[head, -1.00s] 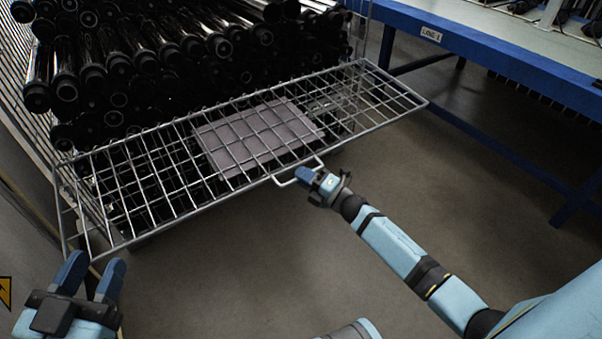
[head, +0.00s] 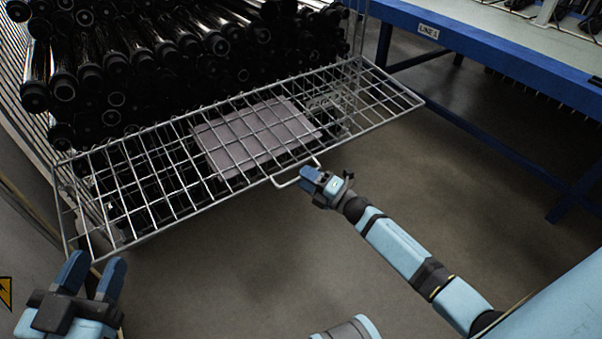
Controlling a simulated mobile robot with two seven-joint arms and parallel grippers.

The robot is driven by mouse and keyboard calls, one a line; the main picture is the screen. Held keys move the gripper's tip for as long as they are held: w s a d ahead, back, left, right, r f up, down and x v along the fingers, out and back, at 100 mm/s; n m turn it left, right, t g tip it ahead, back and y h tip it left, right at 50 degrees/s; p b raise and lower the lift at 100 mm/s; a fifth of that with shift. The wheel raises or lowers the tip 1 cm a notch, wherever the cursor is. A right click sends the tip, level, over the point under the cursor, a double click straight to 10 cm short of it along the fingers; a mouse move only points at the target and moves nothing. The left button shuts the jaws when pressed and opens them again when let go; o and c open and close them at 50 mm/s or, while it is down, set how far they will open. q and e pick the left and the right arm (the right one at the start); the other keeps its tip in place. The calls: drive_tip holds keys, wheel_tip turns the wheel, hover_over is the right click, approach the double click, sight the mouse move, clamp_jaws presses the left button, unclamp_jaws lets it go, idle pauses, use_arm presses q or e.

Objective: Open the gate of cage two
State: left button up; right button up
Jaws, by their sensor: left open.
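The cage gate (head: 235,185) is a silver wire-mesh panel, folded down and outward from the cage front at a slant. A wire loop handle (head: 284,184) sticks out from the middle of its near edge. My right gripper (head: 307,179) is at the right part of this handle, its blue fingers overlapping the wire. Its fingers look close together, but whether they clasp the handle cannot be told. My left gripper (head: 97,262) is open and empty at the lower left, just below the gate's near left corner. No number shows on the cage.
Black tubes (head: 115,75) are stacked in the cage behind the gate. A grey-purple panel (head: 258,137) shows through the mesh. A blue-framed table (head: 490,50) with a line label stands at the upper right. The floor (head: 460,200) between is clear.

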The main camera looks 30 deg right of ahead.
use_arm(q)
drive_tip(key=s+n+p, duration=0.1)
drive_tip(key=s+d+f+n+g+p, duration=0.1)
drive_tip(key=p, duration=0.1)
drive_tip(key=shift+y, duration=0.4)
use_arm(e)
drive_tip(key=v, duration=1.2)
